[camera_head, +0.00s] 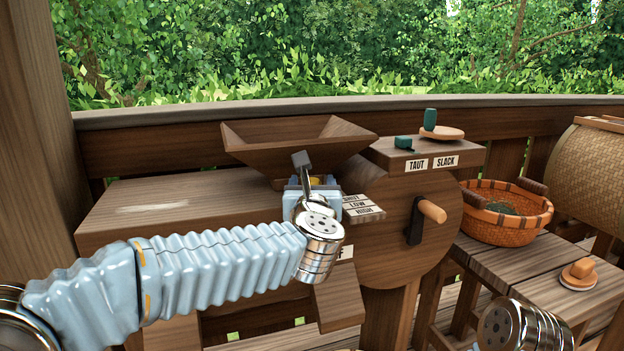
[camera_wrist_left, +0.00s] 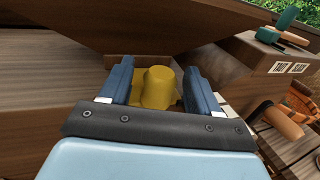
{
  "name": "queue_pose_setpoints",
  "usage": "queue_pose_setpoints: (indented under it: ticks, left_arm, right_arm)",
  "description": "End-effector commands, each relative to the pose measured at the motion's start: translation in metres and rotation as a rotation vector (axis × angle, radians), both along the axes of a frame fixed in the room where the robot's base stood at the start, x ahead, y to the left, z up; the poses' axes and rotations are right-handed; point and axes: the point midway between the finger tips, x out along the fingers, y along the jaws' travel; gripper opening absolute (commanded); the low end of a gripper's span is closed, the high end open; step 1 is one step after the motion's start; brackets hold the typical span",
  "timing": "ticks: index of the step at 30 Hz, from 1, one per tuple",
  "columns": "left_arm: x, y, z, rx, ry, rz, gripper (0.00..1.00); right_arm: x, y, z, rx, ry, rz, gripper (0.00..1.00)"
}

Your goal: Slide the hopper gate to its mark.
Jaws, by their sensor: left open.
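The wooden hopper (camera_head: 300,145) sits on top of the machine. A yellow knob (camera_wrist_left: 157,88), which seems to be the gate's, stands just below it in the left wrist view. My left gripper (camera_wrist_left: 157,72) is open, with one blue finger on each side of the knob. Small gaps show between the fingers and the knob. In the head view my wrist hides most of the knob and the gate. A label plate (camera_head: 362,205) right of the wrist reads LOW and HIGH, with a partly covered top line. The gate's setting cannot be told.
A crank with a wooden handle (camera_head: 432,211) is on the round drum front, right of the gripper. TAUT and SLACK labels (camera_head: 431,163) lie by a green lever. A wicker basket (camera_head: 507,225) and an orange-knobbed lid (camera_head: 579,275) stand on the right bench.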

Motion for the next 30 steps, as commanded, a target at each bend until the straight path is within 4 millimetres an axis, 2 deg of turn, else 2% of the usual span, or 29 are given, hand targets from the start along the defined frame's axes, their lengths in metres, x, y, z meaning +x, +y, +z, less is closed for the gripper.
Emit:
queue_pose_setpoints:
  ticks: [3, 11, 14, 24, 30]
  left_arm:
    - [0.0075, 0.0001, -0.0001, 0.000, 0.001, 0.000, 0.62]
    - [0.0089, 0.0000, -0.0007, 0.001, 0.001, -0.001, 0.62]
    - [0.0088, 0.0000, -0.0007, 0.001, 0.001, -0.001, 0.50]
    - [0.0086, 0.0000, -0.0007, 0.001, 0.001, -0.001, 0.00]
    - [0.0111, 0.0009, -0.0034, 0.001, 0.001, 0.000, 0.00]
  right_arm:
    - [-0.0003, 0.0007, 0.0021, 0.001, 0.000, 0.001, 0.43]
    - [-0.0005, 0.0008, 0.0017, 0.001, 0.001, 0.002, 0.43]
    - [-0.0004, 0.0008, 0.0017, 0.001, 0.001, 0.002, 0.43]
    - [-0.0004, 0.0007, 0.0017, 0.001, 0.000, 0.001, 0.43]
    - [0.0000, -0.0001, -0.0038, 0.000, 0.000, 0.000, 0.43]
